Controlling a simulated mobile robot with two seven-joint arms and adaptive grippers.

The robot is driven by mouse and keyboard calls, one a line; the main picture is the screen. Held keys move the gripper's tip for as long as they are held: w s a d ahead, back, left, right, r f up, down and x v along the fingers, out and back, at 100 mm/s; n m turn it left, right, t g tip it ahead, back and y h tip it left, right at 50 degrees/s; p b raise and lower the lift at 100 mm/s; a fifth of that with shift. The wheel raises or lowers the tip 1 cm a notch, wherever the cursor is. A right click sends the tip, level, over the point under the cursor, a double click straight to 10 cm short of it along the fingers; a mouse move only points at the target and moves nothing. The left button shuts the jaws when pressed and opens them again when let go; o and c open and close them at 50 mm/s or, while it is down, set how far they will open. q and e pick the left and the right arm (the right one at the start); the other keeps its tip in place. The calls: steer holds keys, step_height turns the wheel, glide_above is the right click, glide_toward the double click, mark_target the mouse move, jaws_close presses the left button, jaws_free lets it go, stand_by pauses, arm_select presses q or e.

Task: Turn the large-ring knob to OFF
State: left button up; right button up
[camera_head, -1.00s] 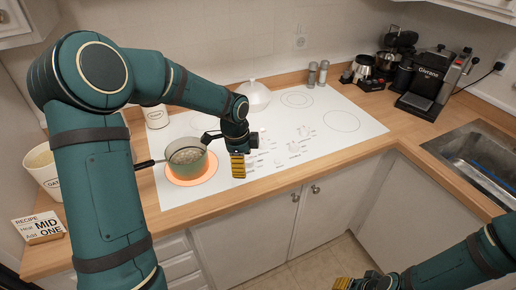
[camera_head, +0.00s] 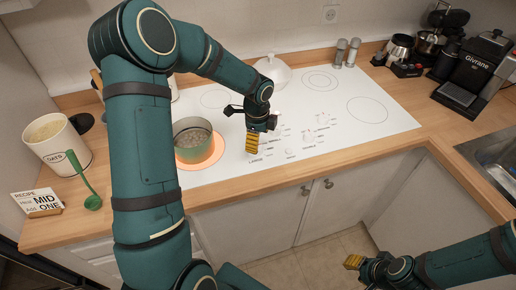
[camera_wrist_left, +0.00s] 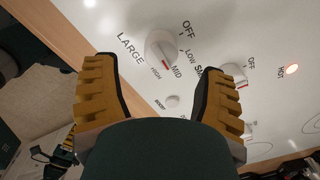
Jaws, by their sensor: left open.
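The large-ring knob (camera_wrist_left: 160,48) is a white dial marked LARGE in the left wrist view. Its red mark points between MID and HIGH, away from OFF. My left gripper (camera_wrist_left: 165,68) is open and empty, its yellow fingers spread to either side of the knob in that view. I cannot tell how far above the panel they are. In the head view my left gripper (camera_head: 253,140) is over the front of the white cooktop (camera_head: 225,176) and hides this knob. My right gripper (camera_head: 358,264) is low in front of the cabinets, its jaw opening unclear.
A green pot (camera_head: 192,138) stands on a glowing orange ring, left of my gripper. Another knob (camera_head: 308,137) is to the right. A recipe card (camera_head: 36,202), a green ladle (camera_head: 90,190) and an oats tin (camera_head: 55,145) are at the left.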

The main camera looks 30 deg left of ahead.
arm_select(q)
steer(key=shift+w+f, duration=0.1)
steer(key=shift+f, duration=2.2)
steer(key=c, duration=1.2)
